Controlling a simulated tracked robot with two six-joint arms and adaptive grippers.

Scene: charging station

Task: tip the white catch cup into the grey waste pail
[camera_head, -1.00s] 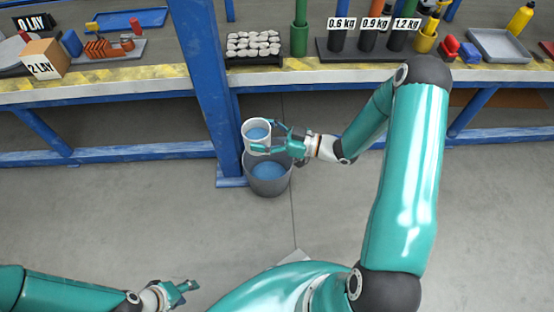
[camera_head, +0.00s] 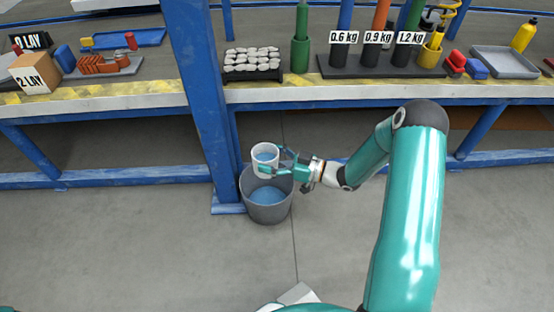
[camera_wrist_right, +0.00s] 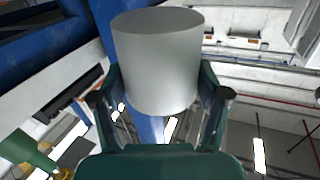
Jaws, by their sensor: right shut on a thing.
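The white catch cup (camera_head: 264,166) is held over the grey waste pail (camera_head: 268,211), and blue contents show inside the cup. My right gripper (camera_head: 283,162) is shut on the cup from its right side. In the right wrist view the cup (camera_wrist_right: 160,65) sits between the two fingers of my right gripper (camera_wrist_right: 160,95). The cup looks only slightly tilted, if at all. The pail stands on the floor beside a blue post and holds something blue. My left gripper is out of the head view.
The blue post (camera_head: 205,100) rises just left of the pail. The workbench edge (camera_head: 330,95) runs behind, carrying a tray of grey pieces (camera_head: 253,62), labelled cylinders (camera_head: 376,55) and a grey tray (camera_head: 505,62). The floor in front is clear.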

